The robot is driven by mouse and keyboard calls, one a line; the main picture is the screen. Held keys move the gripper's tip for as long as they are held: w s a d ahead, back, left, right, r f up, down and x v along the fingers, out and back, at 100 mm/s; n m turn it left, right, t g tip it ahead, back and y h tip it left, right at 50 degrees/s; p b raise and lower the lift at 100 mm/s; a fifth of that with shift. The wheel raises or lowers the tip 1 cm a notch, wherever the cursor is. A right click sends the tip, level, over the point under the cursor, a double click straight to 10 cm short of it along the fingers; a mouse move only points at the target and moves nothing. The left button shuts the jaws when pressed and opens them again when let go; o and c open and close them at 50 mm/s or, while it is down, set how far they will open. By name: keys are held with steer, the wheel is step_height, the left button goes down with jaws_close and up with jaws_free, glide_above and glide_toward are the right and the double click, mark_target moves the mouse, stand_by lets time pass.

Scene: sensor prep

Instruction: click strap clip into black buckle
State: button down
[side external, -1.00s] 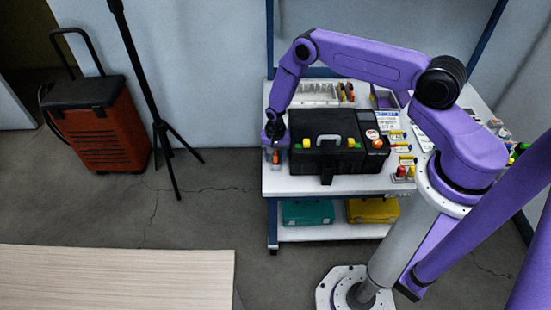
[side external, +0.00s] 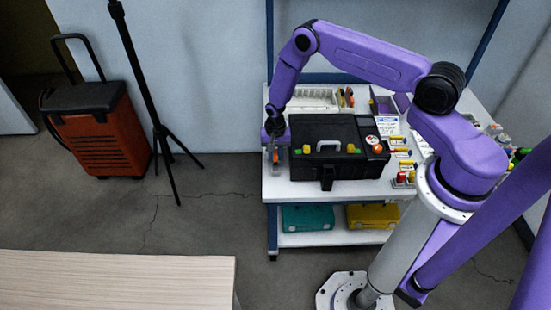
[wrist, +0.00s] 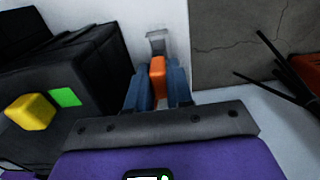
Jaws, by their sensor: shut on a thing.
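My gripper (wrist: 158,90) has blue fingers closed on an orange clip (wrist: 157,75), which I take to be the strap clip. A grey piece, apparently the strap or its mount, shows just beyond the clip in the wrist view (wrist: 157,42). In the side view my gripper (side external: 275,147) points down at the left end of the white table, just left of the black case (side external: 345,138). A black latch-like part (side external: 327,178) hangs on the case front; I cannot tell whether it is the buckle.
The case carries yellow and green blocks and a grey handle (side external: 328,143). Small coloured parts (side external: 403,165) lie right of it on the white table (side external: 300,188). The table's left edge is close to my gripper. A tripod (side external: 150,100) and an orange wheeled unit (side external: 100,135) stand left on the floor.

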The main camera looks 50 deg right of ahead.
mark_target(276, 152)
step_height(276, 152, up, 12)
steer(key=shift+r, duration=0.2)
stand_by(0.5)
steer(key=shift+s+d+f, duration=0.2)
steer(key=shift+s+d, duration=0.85)
steer(key=shift+d, duration=0.4)
steer(key=shift+s+d+f, duration=0.25)
steer(key=shift+s+d, duration=0.75)
steer(key=shift+d, duration=0.45)
steer(key=shift+s+d+f, duration=0.2)
steer(key=shift+s+d, duration=0.85)
steer(key=shift+d, duration=0.4)
steer(key=shift+s+d, duration=1.05)
steer(key=shift+d, duration=0.4)
steer(key=shift+s+d, duration=1)
steer(key=shift+d, duration=0.4)
steer(key=shift+s+d, duration=1.05)
steer(key=shift+d, duration=0.4)
steer(key=shift+s+d, duration=1.05)
steer(key=shift+d, duration=0.4)
steer(key=shift+s+d, duration=1)
steer(key=shift+d, duration=0.4)
steer(key=shift+s+d, duration=1.05)
steer(key=shift+d, duration=0.4)
